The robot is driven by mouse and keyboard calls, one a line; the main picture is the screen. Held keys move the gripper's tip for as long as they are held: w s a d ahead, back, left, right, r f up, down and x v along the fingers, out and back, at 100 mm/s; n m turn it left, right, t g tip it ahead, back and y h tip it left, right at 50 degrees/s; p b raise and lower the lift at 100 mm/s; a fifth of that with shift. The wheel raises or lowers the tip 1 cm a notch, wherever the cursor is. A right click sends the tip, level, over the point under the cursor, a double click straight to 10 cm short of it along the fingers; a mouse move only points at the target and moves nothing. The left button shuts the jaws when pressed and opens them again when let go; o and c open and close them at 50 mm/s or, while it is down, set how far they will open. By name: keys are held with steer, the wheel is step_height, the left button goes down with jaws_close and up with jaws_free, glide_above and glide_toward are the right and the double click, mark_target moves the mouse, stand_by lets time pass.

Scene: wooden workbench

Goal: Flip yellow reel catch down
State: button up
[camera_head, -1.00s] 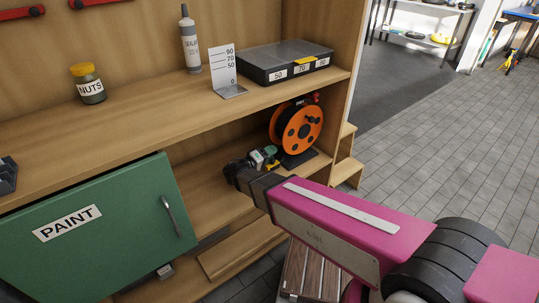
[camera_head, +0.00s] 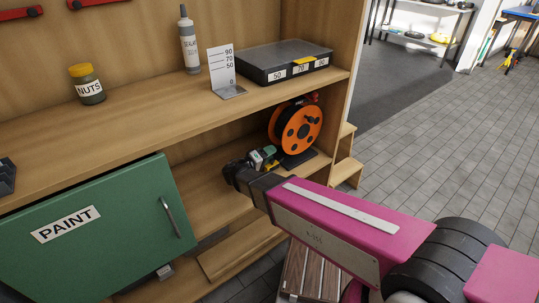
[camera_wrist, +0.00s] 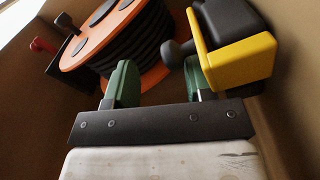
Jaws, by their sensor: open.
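The reel (camera_head: 299,130) is orange with dark cable and stands upright on the lower shelf at the right; it fills the upper left of the wrist view (camera_wrist: 112,38). A yellow angled piece (camera_wrist: 245,62), apparently the catch, shows at the right of the wrist view beside a dark block. A small yellow patch also shows by the gripper in the head view (camera_head: 271,165). My gripper (camera_wrist: 158,82) is open, with green fingertips apart and nothing between them. The right fingertip is close to the yellow piece; contact cannot be told. In the head view my gripper (camera_head: 264,155) is left of the reel.
The upper shelf (camera_head: 150,118) is just above my gripper and holds a dark case (camera_head: 285,60), a gauge plate (camera_head: 222,70), a sealant bottle (camera_head: 189,42) and a nuts jar (camera_head: 88,85). A green PAINT door (camera_head: 105,235) is at left. A red-tipped lever (camera_wrist: 42,45) shows beside the reel.

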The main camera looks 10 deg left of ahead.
steer(key=v, duration=0.9)
steer(key=shift+s, duration=0.5)
steer(key=shift+s+a, duration=0.25)
steer(key=shift+a, duration=0.25)
